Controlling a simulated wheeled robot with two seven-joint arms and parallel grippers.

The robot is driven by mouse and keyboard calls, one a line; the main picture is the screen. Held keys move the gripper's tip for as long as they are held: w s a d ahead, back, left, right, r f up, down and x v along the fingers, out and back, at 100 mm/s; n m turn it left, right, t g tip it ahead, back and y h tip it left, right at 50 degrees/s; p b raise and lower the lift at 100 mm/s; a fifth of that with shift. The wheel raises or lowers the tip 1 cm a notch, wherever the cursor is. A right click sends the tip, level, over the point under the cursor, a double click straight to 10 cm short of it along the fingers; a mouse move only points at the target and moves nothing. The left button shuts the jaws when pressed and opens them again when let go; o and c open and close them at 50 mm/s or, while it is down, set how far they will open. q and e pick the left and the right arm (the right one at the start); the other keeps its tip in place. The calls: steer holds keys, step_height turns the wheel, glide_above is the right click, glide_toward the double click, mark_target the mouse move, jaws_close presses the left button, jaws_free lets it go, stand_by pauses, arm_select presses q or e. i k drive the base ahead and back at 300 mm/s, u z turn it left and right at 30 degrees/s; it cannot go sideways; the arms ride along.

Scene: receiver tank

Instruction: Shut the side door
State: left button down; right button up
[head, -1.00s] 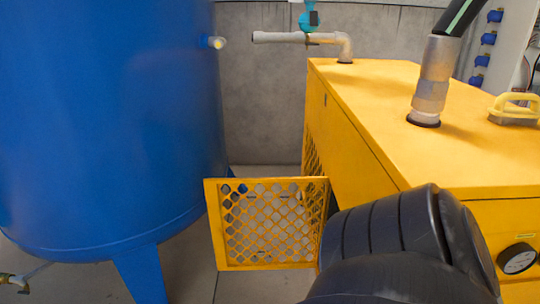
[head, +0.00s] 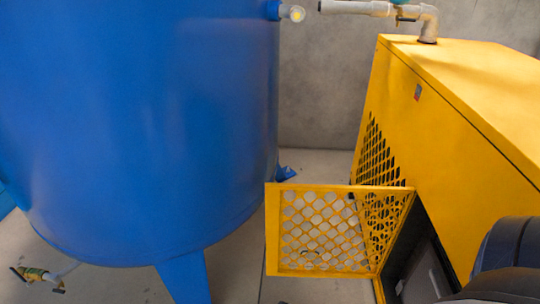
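The side door (head: 272,240) is a yellow panel with a diamond lattice. It stands open, swung out from the side of the yellow cabinet (head: 450,120) toward the blue tank. Its hinged edge is at the right, and a dark opening (head: 418,250) shows in the cabinet beside it. Part of my dark arm shows at the lower right edge, in front of the cabinet. Neither of my grippers is visible, so I cannot tell whether anything touches the door.
A large blue tank (head: 140,120) on legs fills the left, with a small brass valve (head: 38,277) low at its left. A grey pipe (head: 360,8) enters the cabinet top. Bare floor lies between tank and door.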

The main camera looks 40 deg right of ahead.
mark_target(275, 201)
steer(key=i, duration=0.65)
steer(key=z, duration=2.4)
steer(key=i, duration=0.5)
steer(key=z, duration=0.05)
